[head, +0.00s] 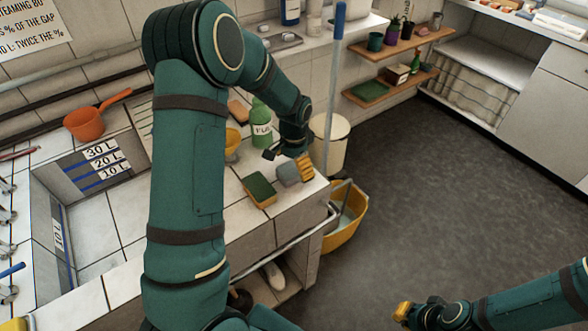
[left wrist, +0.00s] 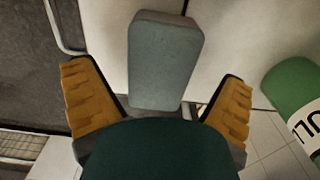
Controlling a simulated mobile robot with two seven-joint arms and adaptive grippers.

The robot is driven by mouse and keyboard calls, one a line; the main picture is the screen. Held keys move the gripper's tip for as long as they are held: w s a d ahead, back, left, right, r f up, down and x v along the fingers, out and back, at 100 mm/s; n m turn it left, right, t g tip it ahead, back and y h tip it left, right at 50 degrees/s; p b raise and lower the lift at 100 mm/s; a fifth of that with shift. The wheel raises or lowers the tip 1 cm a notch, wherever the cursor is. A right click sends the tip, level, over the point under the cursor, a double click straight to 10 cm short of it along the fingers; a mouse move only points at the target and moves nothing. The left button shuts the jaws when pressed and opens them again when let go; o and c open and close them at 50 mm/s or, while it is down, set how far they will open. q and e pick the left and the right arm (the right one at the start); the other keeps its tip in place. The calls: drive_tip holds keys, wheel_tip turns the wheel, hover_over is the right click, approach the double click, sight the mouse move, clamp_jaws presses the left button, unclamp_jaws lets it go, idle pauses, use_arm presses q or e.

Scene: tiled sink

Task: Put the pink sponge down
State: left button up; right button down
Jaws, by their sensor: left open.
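A salmon-pink sponge (head: 238,111) lies on the tiled counter, left of the green bottle, apart from both my grippers. My left gripper (head: 287,161) is open above the counter's front right corner, around or just over a grey-blue sponge (head: 288,174). In the left wrist view the grey-blue sponge (left wrist: 165,60) shows between the spread orange fingers, with a gap on each side. Whether it rests fully on the counter is hard to tell. My right gripper (head: 405,312) is low at the bottom right, over the floor; its jaw opening cannot be made out.
A green-and-yellow sponge (head: 259,190) lies just left of the grey-blue one. A green bottle (head: 261,124) and a yellow cup (head: 232,142) stand behind. A sink basin (head: 108,228) is at left. A yellow bucket (head: 346,229) stands beside the counter's right end.

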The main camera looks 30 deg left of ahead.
sight(294, 167)
use_arm(q)
wheel_tip(294, 167, up, 10)
drive_tip(key=p, duration=0.1)
drive_tip(key=shift+f+p, duration=0.2)
drive_tip(key=shift+p, duration=0.1)
use_arm(e)
drive_tip(key=shift+s+r, duration=0.2)
drive_tip(key=shift+r, duration=0.75)
